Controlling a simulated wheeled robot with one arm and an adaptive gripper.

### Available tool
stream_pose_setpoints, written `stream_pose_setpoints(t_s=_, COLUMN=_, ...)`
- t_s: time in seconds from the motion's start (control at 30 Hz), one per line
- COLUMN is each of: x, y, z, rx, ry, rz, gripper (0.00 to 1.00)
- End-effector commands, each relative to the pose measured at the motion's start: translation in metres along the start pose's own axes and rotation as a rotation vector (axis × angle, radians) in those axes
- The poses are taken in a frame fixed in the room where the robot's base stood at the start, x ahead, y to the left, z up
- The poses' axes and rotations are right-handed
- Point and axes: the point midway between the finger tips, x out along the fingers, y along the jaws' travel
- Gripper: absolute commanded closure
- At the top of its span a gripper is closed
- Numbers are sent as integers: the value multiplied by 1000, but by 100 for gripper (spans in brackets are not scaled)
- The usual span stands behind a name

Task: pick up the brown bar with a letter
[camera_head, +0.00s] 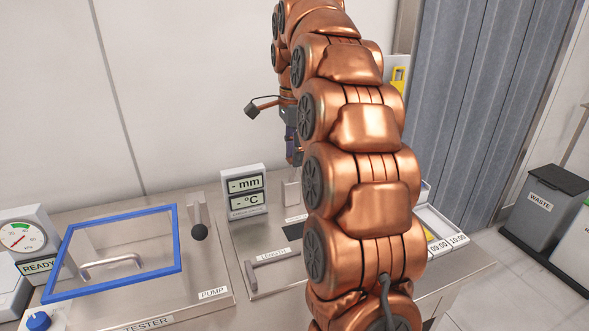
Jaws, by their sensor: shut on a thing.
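My gripper (293,148) hangs at the top centre, above the back of the steel bench, pointing down. My copper arm hides much of it. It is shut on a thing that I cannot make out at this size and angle. I cannot pick out a brown bar with a letter anywhere in view.
The tester (215,307) with a blue-framed clear lid (110,293) is at left, beside a pressure gauge (22,236). A mm/°C display (245,192) stands behind the length plate (290,276). Time-labelled trays (447,228) sit right of my arm. A waste bin (545,212) stands at far right.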

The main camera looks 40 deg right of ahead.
Motion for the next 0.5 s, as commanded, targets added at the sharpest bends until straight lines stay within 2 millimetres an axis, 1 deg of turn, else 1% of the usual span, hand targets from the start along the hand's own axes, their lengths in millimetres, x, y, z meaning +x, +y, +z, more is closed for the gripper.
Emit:
stream_pose_setpoints(t_s=0.03, x=-10, y=0, z=0, rx=1, ry=0, rz=0, gripper=100)
stream_pose_setpoints(t_s=0.23, x=-33, y=0, z=0, rx=1, ry=-1, rz=0, gripper=100)
stream_pose_setpoints(t_s=0.5, x=-50, y=0, z=0, rx=1, ry=1, rz=2, gripper=100)
